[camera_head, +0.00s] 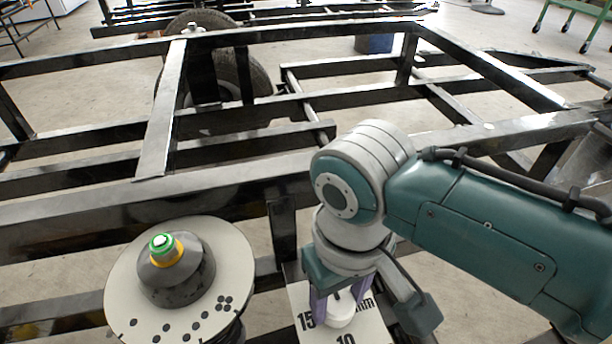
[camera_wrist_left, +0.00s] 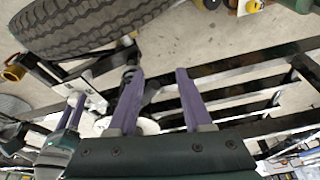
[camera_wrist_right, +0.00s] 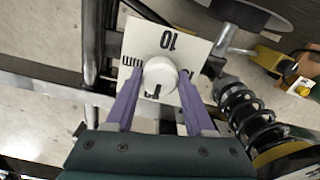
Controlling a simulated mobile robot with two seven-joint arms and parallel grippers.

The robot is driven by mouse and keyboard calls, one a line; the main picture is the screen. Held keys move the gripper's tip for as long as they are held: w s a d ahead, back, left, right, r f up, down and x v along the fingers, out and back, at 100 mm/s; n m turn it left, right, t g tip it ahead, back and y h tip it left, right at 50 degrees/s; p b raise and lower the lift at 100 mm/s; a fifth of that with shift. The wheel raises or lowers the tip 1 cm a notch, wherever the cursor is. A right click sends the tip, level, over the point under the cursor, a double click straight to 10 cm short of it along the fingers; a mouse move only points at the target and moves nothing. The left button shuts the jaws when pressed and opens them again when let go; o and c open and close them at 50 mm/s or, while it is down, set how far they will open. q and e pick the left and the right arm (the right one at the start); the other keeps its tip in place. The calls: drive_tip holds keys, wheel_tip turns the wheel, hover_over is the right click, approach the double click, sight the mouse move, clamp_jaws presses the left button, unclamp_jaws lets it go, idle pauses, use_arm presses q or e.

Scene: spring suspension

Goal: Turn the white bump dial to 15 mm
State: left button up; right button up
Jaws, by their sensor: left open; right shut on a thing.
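The white bump dial (camera_head: 341,314) is a round knob on a pale plate (camera_head: 306,294) marked 15, 10 and mm. In the head view 15 is left of the dial and 10 below it. My right gripper (camera_head: 338,299) is shut on the dial, one purple finger on each side. The right wrist view shows the dial (camera_wrist_right: 160,78) between the fingers, with a small dark mark on its edge facing the gripper, away from the 10. The right finger partly covers the plate there. My left gripper (camera_wrist_left: 159,76) is open and empty; it is outside the head view.
A round pale disc (camera_head: 119,266) with a dark hub and green-topped knob stands left of the plate. Black frame beams (camera_head: 230,206) run behind it. A coil spring (camera_wrist_right: 243,108) is right of the dial in the right wrist view. A tyre (camera_wrist_left: 75,24) fills the left wrist view's upper left.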

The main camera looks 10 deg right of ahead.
clamp_jaws()
drive_tip(key=n+p, duration=0.2)
drive_tip(key=n, duration=0.1)
drive_tip(key=shift+r+p, duration=0.15)
drive_tip(key=shift+p, duration=0.15)
drive_tip(key=n+p, duration=0.1)
drive_tip(key=n, duration=0.3)
drive_tip(key=n+p, duration=0.1)
drive_tip(key=n, duration=0.8)
drive_tip(key=shift+f, duration=0.2)
drive_tip(key=shift+n, duration=0.8)
